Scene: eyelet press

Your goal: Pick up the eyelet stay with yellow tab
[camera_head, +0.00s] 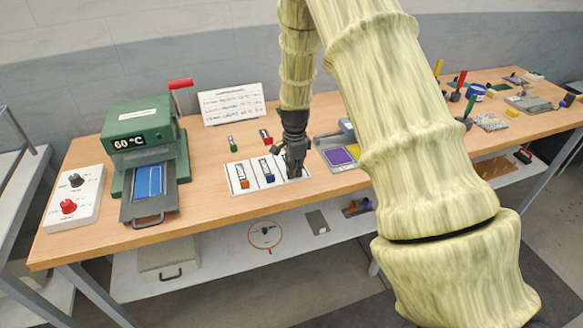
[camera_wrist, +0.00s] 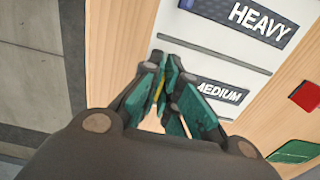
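The eyelet stay with yellow tab (camera_wrist: 160,90) shows in the wrist view as a thin yellow strip between my fingers. In the head view my gripper (camera_head: 292,168) points down at the right end of the white holder (camera_head: 255,189) and hides that stay. The stay with orange tab (camera_head: 243,184) and the stay with blue tab (camera_head: 268,178) lie to its left.
A green press (camera_head: 150,125) reading 60 °C and a white control box (camera_head: 72,197) stand at the left. A tray with a purple pad (camera_head: 341,156) is right of the holder.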

